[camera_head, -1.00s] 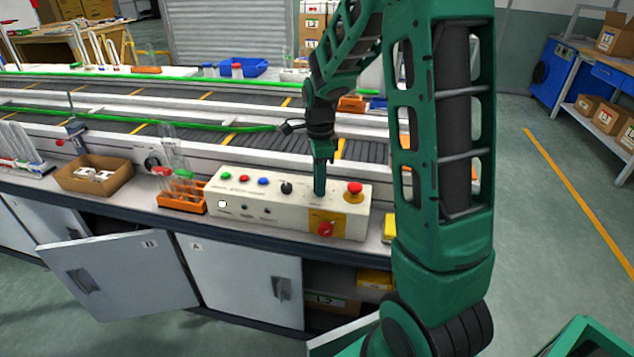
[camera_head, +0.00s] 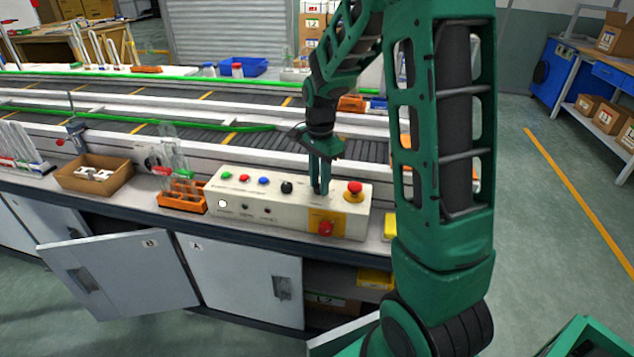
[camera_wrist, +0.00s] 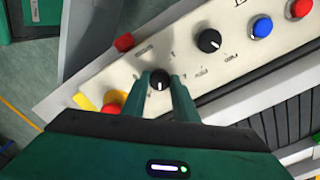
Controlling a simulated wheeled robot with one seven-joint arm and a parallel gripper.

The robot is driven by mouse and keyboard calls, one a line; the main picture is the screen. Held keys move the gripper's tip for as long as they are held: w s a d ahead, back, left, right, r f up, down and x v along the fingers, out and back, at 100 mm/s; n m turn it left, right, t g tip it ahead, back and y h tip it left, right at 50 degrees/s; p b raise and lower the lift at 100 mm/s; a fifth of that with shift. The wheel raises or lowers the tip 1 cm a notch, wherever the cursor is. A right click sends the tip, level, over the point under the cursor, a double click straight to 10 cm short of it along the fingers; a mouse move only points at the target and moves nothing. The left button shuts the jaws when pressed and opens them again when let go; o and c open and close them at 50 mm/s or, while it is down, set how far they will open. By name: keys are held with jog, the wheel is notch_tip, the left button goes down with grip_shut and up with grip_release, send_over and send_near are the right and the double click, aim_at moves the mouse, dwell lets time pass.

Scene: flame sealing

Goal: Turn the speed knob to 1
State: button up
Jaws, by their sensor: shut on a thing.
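The control box (camera_head: 230,210) is cream-coloured and stands on the bench. A small black knob (camera_wrist: 159,80) on its top lies between my gripper's fingertips (camera_wrist: 161,84), with a light mark on its lower edge. The fingers are shut on it, pointing down at the right part of the box in the head view (camera_head: 320,188), where they hide the knob. A second black knob (camera_wrist: 209,41) stands free to its left in the head view (camera_head: 287,187), with a light pointer line.
A red mushroom button (camera_head: 354,188) on a yellow base stands just right of my fingers. A red switch (camera_head: 325,228) is on the front. Blue (camera_head: 263,181), red and green buttons lie to the left. A tube rack (camera_head: 182,198) and conveyor (camera_head: 200,131) are nearby.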

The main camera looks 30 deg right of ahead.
jog(key=n, duration=0.4)
jog(key=shift+w+r+n, duration=0.15)
jog(key=shift+w+n, duration=0.05)
jog(key=shift+n, duration=0.1)
jog(key=n, duration=0.3)
jog(key=shift+n, duration=0.3)
jog(key=n, duration=0.4)
jog(key=shift+n, duration=0.3)
jog(key=n, duration=0.3)
jog(key=shift+n, duration=0.3)
jog(key=n, duration=1.3)
jog(key=shift+n, duration=0.4)
jog(key=shift+d, duration=0.1)
